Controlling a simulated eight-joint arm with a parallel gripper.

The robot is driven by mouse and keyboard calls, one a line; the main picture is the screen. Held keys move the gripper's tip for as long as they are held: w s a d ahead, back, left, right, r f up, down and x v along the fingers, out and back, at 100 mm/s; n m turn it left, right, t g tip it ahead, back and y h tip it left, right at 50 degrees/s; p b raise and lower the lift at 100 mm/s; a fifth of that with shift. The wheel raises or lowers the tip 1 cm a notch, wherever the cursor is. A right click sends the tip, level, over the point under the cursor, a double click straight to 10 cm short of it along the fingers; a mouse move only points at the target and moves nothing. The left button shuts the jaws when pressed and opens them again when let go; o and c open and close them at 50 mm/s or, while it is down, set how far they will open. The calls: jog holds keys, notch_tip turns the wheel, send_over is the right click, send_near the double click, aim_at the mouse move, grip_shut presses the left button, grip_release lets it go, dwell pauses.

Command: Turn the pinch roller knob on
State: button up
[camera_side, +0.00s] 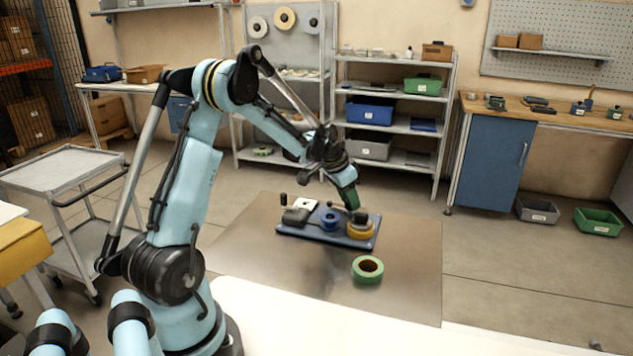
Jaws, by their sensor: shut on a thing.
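A blue base plate (291,233) with tape-machine parts lies on the brown mat. A yellow reel (361,231) sits at its right end, with a dark knob (361,216) showing above it. A blue reel (329,221) sits in the middle. My gripper (352,205) points down over the yellow reel. Its dark green tip is at the dark knob and appears shut on it. The contact is small and partly hidden, and I cannot read the knob's turn position.
A green tape roll (367,270) lies on the brown mat (270,265) in front of the plate. The mat is otherwise clear. Shelves with bins (370,111) stand behind. A metal cart (62,168) is at the left.

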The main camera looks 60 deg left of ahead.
jog(key=shift+d, duration=0.1)
jog(key=n+y, duration=0.1)
jog(key=n, duration=0.2)
jog(key=n+y, duration=0.1)
jog(key=n, duration=0.1)
jog(key=shift+d+n+g, duration=0.15)
jog(key=shift+n+g, duration=0.15)
jog(key=shift+n, duration=0.1)
jog(key=n, duration=0.2)
jog(key=n+g+y, duration=0.1)
jog(key=n, duration=0.1)
jog(key=shift+w+n+y, duration=0.15)
jog(key=shift+n+y, duration=0.15)
jog(key=shift+n, duration=0.4)
jog(key=shift+g, duration=0.3)
jog(key=o, duration=1)
jog(key=shift+o, duration=0.2)
jog(key=v, duration=1.2)
